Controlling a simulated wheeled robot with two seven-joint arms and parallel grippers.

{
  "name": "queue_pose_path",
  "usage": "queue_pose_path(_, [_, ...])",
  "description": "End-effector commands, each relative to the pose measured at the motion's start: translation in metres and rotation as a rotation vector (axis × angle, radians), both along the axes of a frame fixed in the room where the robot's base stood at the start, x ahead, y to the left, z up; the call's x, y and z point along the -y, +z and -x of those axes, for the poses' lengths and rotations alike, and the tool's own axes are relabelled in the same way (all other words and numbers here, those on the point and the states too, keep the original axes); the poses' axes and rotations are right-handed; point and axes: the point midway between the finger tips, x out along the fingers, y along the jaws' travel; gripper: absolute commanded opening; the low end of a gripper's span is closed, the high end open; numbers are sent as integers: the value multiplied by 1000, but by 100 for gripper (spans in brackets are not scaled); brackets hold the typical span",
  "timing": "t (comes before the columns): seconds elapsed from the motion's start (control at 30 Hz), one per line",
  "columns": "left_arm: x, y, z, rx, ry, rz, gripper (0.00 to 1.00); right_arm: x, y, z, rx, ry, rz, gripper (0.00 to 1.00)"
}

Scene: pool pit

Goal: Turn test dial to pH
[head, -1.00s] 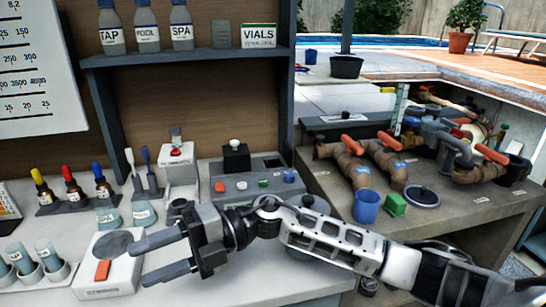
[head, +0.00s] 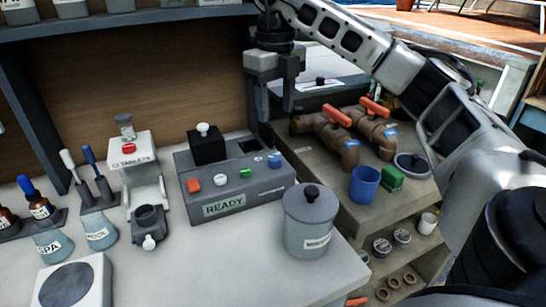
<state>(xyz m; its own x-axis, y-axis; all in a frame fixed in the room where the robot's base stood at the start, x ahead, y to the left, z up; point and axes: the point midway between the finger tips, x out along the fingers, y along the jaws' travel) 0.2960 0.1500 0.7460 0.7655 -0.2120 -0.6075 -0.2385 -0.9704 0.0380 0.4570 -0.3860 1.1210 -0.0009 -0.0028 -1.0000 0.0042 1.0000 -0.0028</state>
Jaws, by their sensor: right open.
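A grey test meter (head: 238,190) stands on the bench with a "READY" display on its front. Its top carries a red button (head: 194,185), a white one (head: 219,180), a green one (head: 245,172) and a blue knob (head: 274,160) at the right. A black block (head: 206,150) with a white knob stands at its back left. No pH mark is readable, and I cannot tell which control is the test dial. My right gripper (head: 276,110) is open and empty, fingers pointing down, above and behind the meter's right end. My left gripper is not in view.
A lidded grey waste pot (head: 311,220) stands right of the meter.

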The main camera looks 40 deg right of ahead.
Motion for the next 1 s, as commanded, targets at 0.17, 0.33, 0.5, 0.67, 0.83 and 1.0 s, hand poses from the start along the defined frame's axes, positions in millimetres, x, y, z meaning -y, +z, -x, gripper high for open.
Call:
queue_pose_path(0.17, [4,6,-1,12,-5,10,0,0,-41,1,-5,0,0,50])
queue_pose_path(0.33, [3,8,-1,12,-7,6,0,0,-76,1,-4,1,0,50])
queue_pose_path(0.5, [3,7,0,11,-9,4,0,0,-101,0,-1,1,-2,50])
queue_pose_path(0.67, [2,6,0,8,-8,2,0,-1,-113,0,0,2,-2,50])
queue_pose_path(0.83, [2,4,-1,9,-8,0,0,-1,-116,0,2,2,-3,50])
queue_pose_path(1.0, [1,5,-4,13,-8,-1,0,-1,-116,0,2,2,-3,44])
